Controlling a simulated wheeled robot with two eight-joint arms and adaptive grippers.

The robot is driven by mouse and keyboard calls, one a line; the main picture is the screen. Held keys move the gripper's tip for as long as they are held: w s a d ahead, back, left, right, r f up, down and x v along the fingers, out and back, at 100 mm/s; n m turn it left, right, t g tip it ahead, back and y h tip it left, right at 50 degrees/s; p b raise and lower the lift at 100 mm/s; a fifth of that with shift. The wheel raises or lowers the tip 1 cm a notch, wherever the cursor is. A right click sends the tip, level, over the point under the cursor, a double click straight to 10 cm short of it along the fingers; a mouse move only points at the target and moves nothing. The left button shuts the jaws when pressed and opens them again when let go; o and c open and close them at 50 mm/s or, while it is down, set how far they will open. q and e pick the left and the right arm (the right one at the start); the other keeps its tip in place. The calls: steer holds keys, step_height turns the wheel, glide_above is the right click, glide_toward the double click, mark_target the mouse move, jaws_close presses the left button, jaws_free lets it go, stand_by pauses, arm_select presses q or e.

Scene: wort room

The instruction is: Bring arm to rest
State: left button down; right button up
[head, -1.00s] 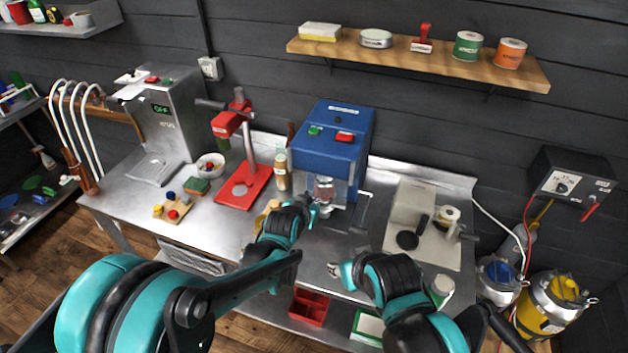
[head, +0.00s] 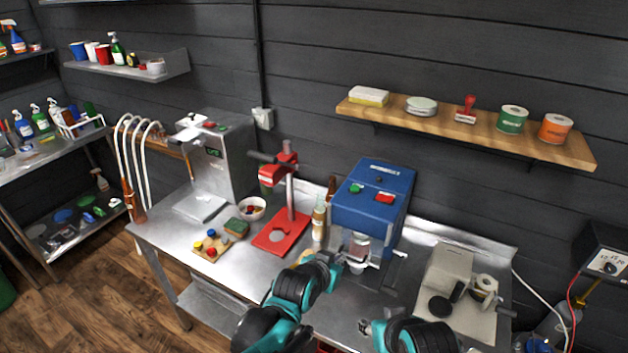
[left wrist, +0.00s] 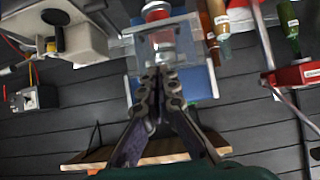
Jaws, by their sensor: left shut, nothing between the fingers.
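My left gripper (head: 368,262) is shut and empty. It is in front of the blue machine (head: 373,205), close to the clear jar (head: 358,246) that stands in the machine's bay. In the left wrist view its fingers (left wrist: 160,74) are together and point at the jar (left wrist: 160,38); I cannot tell whether they touch it. My right gripper (head: 368,328) is low in the head view, over the bench's front part. Its fingers are too small to read.
The steel bench (head: 335,318) also holds a red press (head: 282,232), a bottle (head: 319,222), a bowl (head: 252,208) and a beige device (head: 445,280) on the right. A wooden shelf (head: 470,127) hangs above. Open floor (head: 110,290) lies at the lower left.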

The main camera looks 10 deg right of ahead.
arm_select(q)
steer(key=s+a+f+n+y+b, duration=0.2)
steer(key=s+a+f+b, duration=0.3)
steer(key=a, duration=0.5)
steer(key=s+a+f+n+g+y+b, duration=0.1)
steer(key=s+a+f+b, duration=0.4)
steer(key=a, duration=0.5)
steer(key=s+a+f+n+g+y+b, duration=0.1)
steer(key=s+a+f+n+y+b, duration=0.2)
steer(key=s+a+f+b, duration=0.2)
steer(key=s+a, duration=0.3)
steer(key=a, duration=0.2)
steer(key=shift+n, duration=0.4)
